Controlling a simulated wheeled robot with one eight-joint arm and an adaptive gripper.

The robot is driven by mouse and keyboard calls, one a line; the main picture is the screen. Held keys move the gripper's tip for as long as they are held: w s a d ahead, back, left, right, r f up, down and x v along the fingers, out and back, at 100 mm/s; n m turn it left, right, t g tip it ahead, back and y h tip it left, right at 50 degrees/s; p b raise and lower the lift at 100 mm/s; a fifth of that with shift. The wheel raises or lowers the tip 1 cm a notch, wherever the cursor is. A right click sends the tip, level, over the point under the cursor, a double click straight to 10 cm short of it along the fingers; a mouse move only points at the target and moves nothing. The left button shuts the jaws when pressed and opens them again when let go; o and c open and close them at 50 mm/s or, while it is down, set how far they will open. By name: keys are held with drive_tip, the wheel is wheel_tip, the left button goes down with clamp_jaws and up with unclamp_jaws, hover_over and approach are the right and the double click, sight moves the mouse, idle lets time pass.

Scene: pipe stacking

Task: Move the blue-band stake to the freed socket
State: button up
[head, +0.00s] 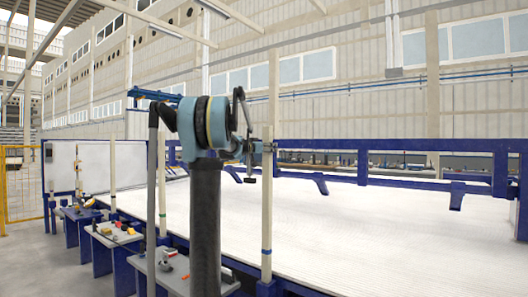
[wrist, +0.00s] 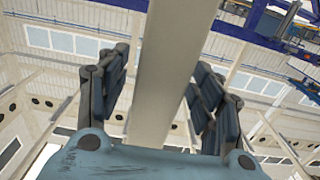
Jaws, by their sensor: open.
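A tall pale stake (head: 271,90) stands upright at the near edge of the white bed, its foot in a blue socket (head: 268,288). In the wrist view the stake (wrist: 160,75) runs between the spread fingers of my gripper (wrist: 163,85), with gaps on both sides. More pale stakes stand to the left: one partly behind my arm (head: 162,190), one farther back (head: 112,165). I cannot pick out the freed socket.
The white ribbed bed (head: 350,230) is empty where I see it, with a blue rail (head: 400,145) along its far side. Small side tables (head: 115,236) with tools stand along the near left edge. A yellow fence (head: 20,185) is at far left.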

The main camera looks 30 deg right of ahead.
sight(265, 129)
clamp_jaws()
drive_tip(key=shift+r, duration=4.55)
drive_tip(key=shift+r, duration=5.85)
